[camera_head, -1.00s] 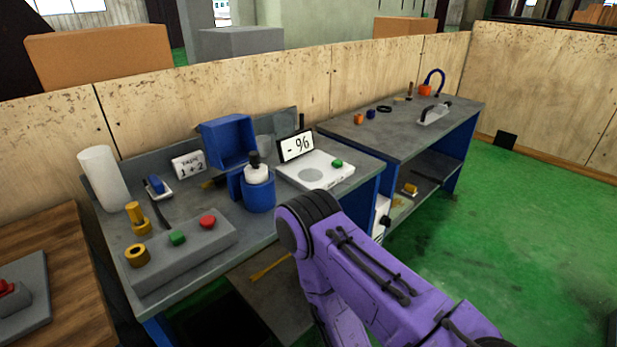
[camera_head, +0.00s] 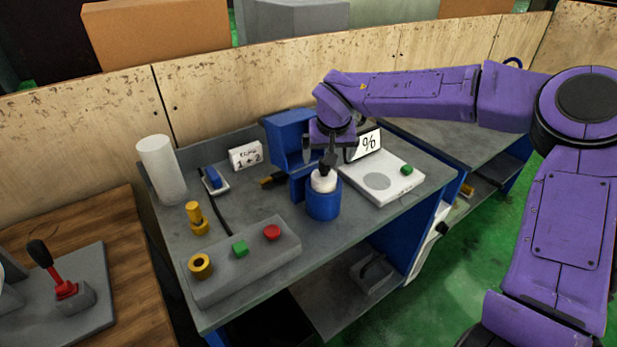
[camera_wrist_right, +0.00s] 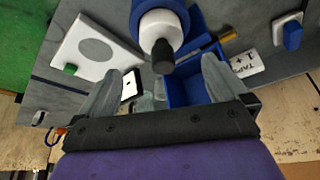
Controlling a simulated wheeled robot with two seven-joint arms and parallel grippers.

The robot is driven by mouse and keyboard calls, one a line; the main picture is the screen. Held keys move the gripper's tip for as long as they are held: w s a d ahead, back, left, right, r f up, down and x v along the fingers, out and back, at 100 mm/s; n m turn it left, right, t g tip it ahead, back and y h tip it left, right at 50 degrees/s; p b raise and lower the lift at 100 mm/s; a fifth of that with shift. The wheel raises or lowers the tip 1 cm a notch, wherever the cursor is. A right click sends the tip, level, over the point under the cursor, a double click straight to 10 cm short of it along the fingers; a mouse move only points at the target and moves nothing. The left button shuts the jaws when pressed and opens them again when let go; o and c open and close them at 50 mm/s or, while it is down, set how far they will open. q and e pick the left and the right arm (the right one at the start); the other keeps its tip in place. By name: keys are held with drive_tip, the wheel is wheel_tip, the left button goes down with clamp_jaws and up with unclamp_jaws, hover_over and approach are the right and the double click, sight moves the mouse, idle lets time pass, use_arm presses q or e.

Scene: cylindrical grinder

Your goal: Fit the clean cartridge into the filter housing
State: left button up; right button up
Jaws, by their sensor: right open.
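A white cylinder with a black knob on top (camera_head: 323,182) stands upright in a blue round cup (camera_head: 323,206) on the grey bench; these look like the cartridge and the filter housing. In the right wrist view the white part (camera_wrist_right: 160,27) and black knob (camera_wrist_right: 163,58) show beside the blue rim. My right gripper (camera_head: 330,157) is over the knob, pointing down. In the wrist view its fingers (camera_wrist_right: 160,88) are apart, with the knob in line with the gap; contact cannot be told. A larger plain white cylinder (camera_head: 160,170) stands at the bench's back left. My left gripper is not in view.
A blue open bin (camera_head: 287,135) stands close behind the cup. A grey button box (camera_head: 245,262) and yellow fittings (camera_head: 196,217) are at front left.

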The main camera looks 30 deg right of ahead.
sight(325, 173)
drive_tip(key=shift+w+d, duration=0.1)
drive_tip(key=shift+w, duration=0.1)
drive_tip(key=f, duration=0.3)
drive_tip(key=shift+w+d+f, duration=0.1)
drive_tip(key=shift+w+d, duration=0.05)
drive_tip(key=shift+d, duration=0.05)
drive_tip(key=x, duration=0.2)
drive_tip(key=p+x, duration=0.1)
drive_tip(key=x, duration=0.2)
drive_tip(key=shift+w+a+f+p, duration=0.2)
drive_tip(key=shift+w+f+p, duration=0.05)
drive_tip(key=shift+w+p, duration=0.15)
drive_tip(key=shift+d+f, duration=0.1)
drive_tip(key=shift+f, duration=0.1)
drive_tip(key=shift+s, duration=0.1)
